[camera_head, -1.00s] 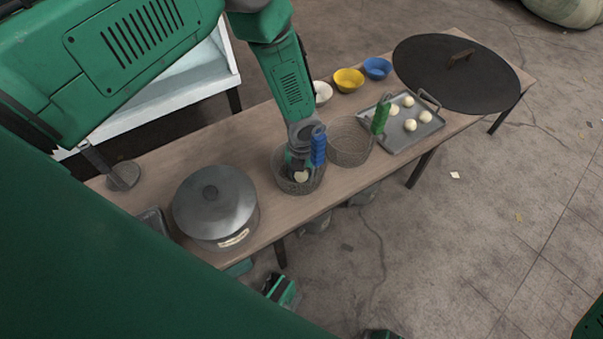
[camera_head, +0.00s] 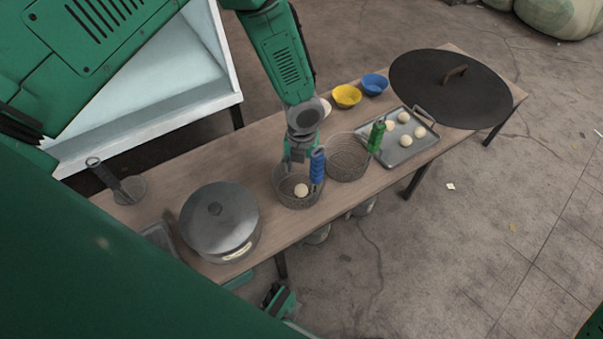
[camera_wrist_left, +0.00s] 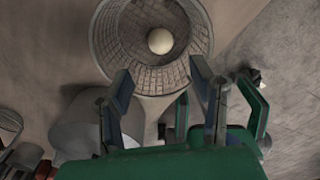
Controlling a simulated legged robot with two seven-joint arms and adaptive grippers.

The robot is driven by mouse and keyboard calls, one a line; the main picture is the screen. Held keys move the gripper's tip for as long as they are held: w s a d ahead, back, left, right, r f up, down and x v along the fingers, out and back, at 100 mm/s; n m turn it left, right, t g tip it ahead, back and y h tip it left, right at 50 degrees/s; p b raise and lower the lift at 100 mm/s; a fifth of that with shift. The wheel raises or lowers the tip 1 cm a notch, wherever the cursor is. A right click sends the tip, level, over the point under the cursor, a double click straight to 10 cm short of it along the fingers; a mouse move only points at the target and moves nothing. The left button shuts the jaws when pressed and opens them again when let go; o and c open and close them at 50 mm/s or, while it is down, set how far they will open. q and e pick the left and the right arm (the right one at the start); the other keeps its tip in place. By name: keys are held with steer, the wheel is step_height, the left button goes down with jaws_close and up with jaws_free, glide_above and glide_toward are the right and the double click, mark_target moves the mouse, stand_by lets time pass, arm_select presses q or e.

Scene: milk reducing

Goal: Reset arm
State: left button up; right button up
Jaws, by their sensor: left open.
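My left gripper (camera_head: 297,155) is open and empty, just above the near wire basket with the blue handle (camera_head: 318,166). One pale round ball (camera_head: 301,190) lies on the floor of this basket (camera_head: 290,203). In the left wrist view the open fingers (camera_wrist_left: 160,88) are spread below the basket (camera_wrist_left: 112,62), with the ball (camera_wrist_left: 160,41) beyond them, apart from both fingers. What looks like my right gripper (camera_head: 279,299) shows low beside the table's front edge; its jaws are unclear.
A second basket with a green handle (camera_head: 377,136) stands to the right, empty. Beyond it are a tray (camera_head: 402,153) with several balls and a large dark round lid (camera_head: 440,95). A lidded pot (camera_head: 219,215) stands left. Yellow (camera_head: 346,96) and blue (camera_head: 375,84) bowls stand at the back.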

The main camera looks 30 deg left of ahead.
arm_select(q)
steer(key=shift+r, duration=0.8)
